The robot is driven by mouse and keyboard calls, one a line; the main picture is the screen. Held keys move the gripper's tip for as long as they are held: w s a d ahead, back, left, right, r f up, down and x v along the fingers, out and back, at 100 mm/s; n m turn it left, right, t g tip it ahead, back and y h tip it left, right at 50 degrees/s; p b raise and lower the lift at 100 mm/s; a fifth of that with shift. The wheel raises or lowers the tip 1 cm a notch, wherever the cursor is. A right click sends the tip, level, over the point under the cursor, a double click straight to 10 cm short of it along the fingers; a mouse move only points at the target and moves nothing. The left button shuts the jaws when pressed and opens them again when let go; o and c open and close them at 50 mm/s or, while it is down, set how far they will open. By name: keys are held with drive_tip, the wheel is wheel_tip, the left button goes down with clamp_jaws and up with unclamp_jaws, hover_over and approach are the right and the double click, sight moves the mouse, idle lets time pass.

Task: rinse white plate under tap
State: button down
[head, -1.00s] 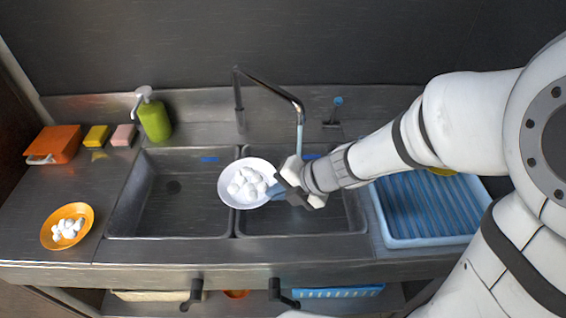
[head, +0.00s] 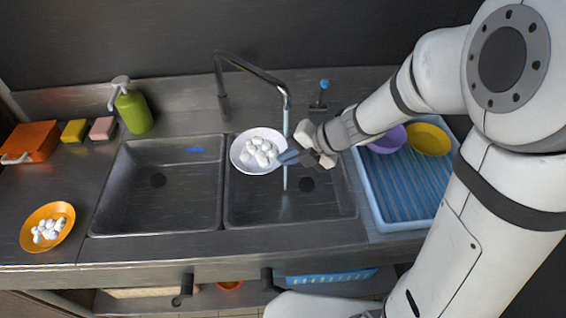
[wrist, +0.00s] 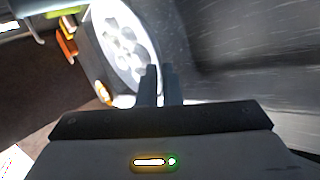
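The white plate (head: 243,160) is over the right sink basin, with several white lumps (head: 259,151) on its face. My gripper (head: 289,158) is shut on the plate's right rim and holds it above the basin. In the wrist view the plate (wrist: 104,58) shows tilted beyond the two fingers (wrist: 158,86), which are close together at its edge. The tap (head: 252,68) arches over the basin, and a pale blue stream (head: 285,125) falls from its spout just right of the plate, by the fingers. Whether water touches the plate's face I cannot tell.
An orange plate (head: 30,238) with white lumps lies on the left counter. A green soap bottle (head: 134,112), sponges and an orange box (head: 30,141) stand behind. A blue rack (head: 400,190) at right holds purple (head: 388,140) and yellow (head: 429,139) plates.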

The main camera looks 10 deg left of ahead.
drive_tip(key=w+d+f, duration=0.1)
drive_tip(key=w+d, duration=0.2)
drive_tip(key=w, duration=0.2)
drive_tip(key=shift+w+p, duration=0.3)
drive_tip(key=shift+p, duration=0.1)
drive_tip(key=shift+f, duration=0.1)
drive_tip(key=shift+s+d, duration=0.1)
drive_tip(key=shift+d, duration=0.05)
idle(0.3)
drive_tip(key=shift+s+d, duration=0.2)
drive_tip(key=shift+d, duration=0.2)
drive_tip(key=shift+a, duration=0.1)
drive_tip(key=shift+w+a+p, duration=0.3)
drive_tip(key=shift+a+p, duration=0.15)
drive_tip(key=s+a, duration=0.3)
drive_tip(key=s, duration=0.4)
drive_tip(key=shift+a+b, duration=0.35)
drive_tip(key=shift+a, duration=0.05)
idle(0.3)
